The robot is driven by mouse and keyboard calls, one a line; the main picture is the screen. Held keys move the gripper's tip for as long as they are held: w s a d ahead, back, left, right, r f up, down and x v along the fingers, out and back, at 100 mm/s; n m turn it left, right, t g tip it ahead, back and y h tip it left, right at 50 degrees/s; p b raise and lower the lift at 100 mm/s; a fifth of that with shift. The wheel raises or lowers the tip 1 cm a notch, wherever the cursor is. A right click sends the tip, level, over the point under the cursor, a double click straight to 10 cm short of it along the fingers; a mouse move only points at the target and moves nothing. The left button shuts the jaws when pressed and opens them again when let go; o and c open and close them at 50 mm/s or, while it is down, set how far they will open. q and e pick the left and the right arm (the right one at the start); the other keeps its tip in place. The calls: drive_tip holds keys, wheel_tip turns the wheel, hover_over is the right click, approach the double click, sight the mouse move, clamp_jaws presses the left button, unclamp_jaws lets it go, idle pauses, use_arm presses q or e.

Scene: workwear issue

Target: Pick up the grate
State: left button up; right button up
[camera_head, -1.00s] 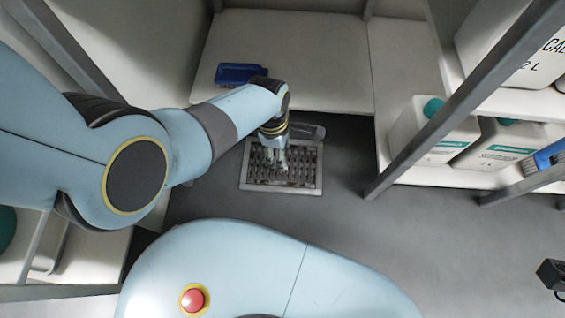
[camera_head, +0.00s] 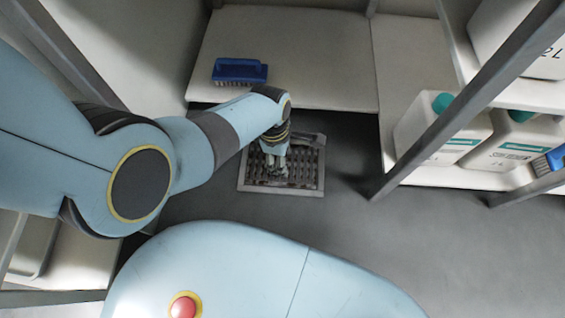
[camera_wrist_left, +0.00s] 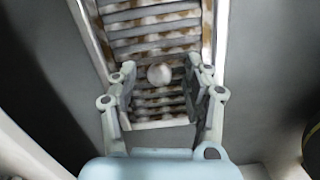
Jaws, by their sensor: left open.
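The grate (camera_head: 311,172) is a slatted, rust-marked metal panel in a pale square frame (camera_head: 285,191) on the grey floor, in front of the low shelf. In the left wrist view its slats (camera_wrist_left: 155,43) fill the upper middle, with a pale round spot (camera_wrist_left: 159,74) on them. My left gripper (camera_head: 277,167) points down over the grate. In the wrist view its two fingers (camera_wrist_left: 160,84) are apart, one on each side of the round spot, with nothing between them. I cannot tell whether the fingertips touch the slats. My right gripper is not in view.
A blue brush (camera_head: 240,71) lies on the low shelf (camera_head: 310,50) behind the grate. White jugs with teal caps (camera_head: 443,103) stand on the right shelf, behind a grey post (camera_head: 455,110). Another blue brush (camera_head: 550,160) is at the far right. Floor right of the grate is clear.

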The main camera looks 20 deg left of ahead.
use_arm(q)
drive_tip(key=shift+c, duration=0.4)
clamp_jaws()
drive_tip(key=shift+r, duration=0.1)
